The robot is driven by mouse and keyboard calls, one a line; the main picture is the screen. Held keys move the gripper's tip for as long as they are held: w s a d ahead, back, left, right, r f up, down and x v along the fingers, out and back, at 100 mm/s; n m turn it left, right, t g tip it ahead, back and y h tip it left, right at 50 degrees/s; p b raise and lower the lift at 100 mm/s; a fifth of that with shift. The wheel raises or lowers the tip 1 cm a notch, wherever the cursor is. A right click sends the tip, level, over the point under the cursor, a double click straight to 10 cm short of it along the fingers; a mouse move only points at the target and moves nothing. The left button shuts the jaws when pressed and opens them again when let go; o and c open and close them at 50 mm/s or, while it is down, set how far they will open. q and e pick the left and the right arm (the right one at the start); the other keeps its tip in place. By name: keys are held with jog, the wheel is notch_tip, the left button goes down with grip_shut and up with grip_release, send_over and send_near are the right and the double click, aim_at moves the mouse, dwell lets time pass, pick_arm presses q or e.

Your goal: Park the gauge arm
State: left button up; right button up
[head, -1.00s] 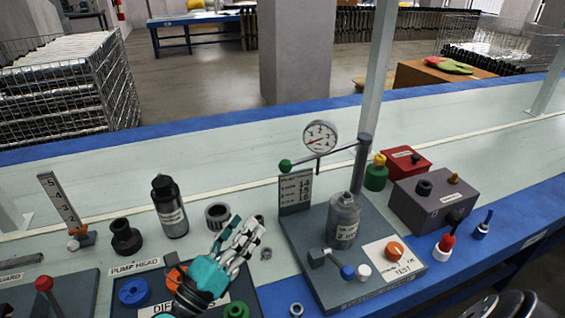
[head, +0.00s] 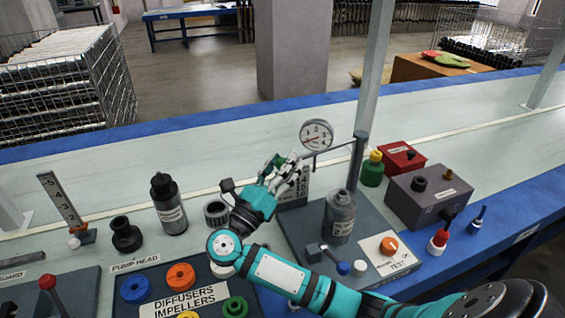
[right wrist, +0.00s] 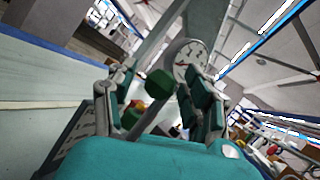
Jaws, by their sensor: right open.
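The gauge arm is a thin grey bar (head: 336,148) reaching left from an upright post (head: 357,165). It carries a round white dial gauge (head: 316,135) and ends in a green knob, mostly hidden by my gripper in the head view. My right gripper (head: 285,173) is open at the knob end, left of the gauge. In the right wrist view the green knob (right wrist: 159,83) shows between the open fingers (right wrist: 160,105), with the dial (right wrist: 188,56) behind it. I cannot tell whether a finger touches the knob. My left gripper is not in view.
A grey bottle (head: 340,216) stands on the base plate near the post. The plate also holds an orange knob (head: 388,245) and a blue-tipped lever (head: 343,268). A dark bottle (head: 168,204) and a grey ring (head: 216,212) stand to the left. The bench behind is clear.

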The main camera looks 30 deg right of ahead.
grip_shut()
dwell(0.4)
